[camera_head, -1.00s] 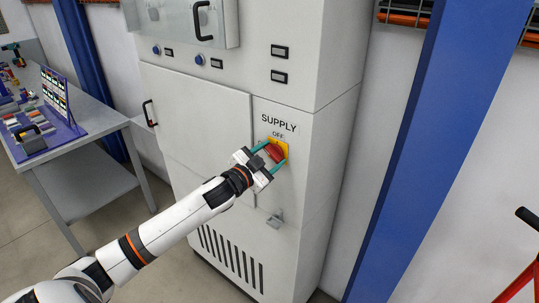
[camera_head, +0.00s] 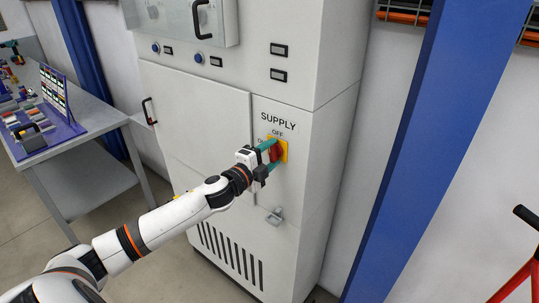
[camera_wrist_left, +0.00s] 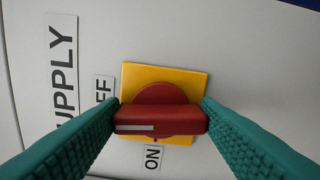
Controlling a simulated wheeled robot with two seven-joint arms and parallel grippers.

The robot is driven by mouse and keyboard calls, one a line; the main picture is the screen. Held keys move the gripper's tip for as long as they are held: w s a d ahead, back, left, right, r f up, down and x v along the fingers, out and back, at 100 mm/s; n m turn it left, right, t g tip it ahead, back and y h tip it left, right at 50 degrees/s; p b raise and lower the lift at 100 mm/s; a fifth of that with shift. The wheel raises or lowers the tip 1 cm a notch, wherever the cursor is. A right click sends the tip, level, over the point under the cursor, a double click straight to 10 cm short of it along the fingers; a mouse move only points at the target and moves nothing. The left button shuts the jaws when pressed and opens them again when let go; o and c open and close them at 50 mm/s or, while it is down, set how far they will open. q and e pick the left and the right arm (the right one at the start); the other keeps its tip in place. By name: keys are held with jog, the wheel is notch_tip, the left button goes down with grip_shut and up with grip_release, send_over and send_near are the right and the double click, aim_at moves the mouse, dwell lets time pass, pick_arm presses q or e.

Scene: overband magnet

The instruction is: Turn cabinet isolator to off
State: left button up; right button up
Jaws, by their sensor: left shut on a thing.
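The cabinet isolator is a red rotary handle (camera_head: 275,152) on a yellow plate (camera_head: 285,152), below the SUPPLY label (camera_head: 278,121). OFF (camera_head: 277,133) is above it and ON is to its left, partly hidden by my gripper. My left gripper (camera_head: 272,156) is shut on the handle, which stands about upright on the panel. In the left wrist view the handle (camera_wrist_left: 180,120) lies crosswise between the teal fingers, one at each end. Its white mark (camera_wrist_left: 135,127) is at the end on the OFF label's side (camera_wrist_left: 103,90); the ON label (camera_wrist_left: 153,157) is below. My right gripper is not in view.
The grey cabinet (camera_head: 200,110) has a latch (camera_head: 274,216) below the isolator and a black door handle (camera_head: 149,111) to the left. A workbench (camera_head: 90,135) with parts stands at left. A blue post (camera_head: 440,130) stands right of the cabinet.

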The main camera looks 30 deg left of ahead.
pick_arm(q)
jog(key=shift+m, duration=0.6)
jog(key=o, duration=1)
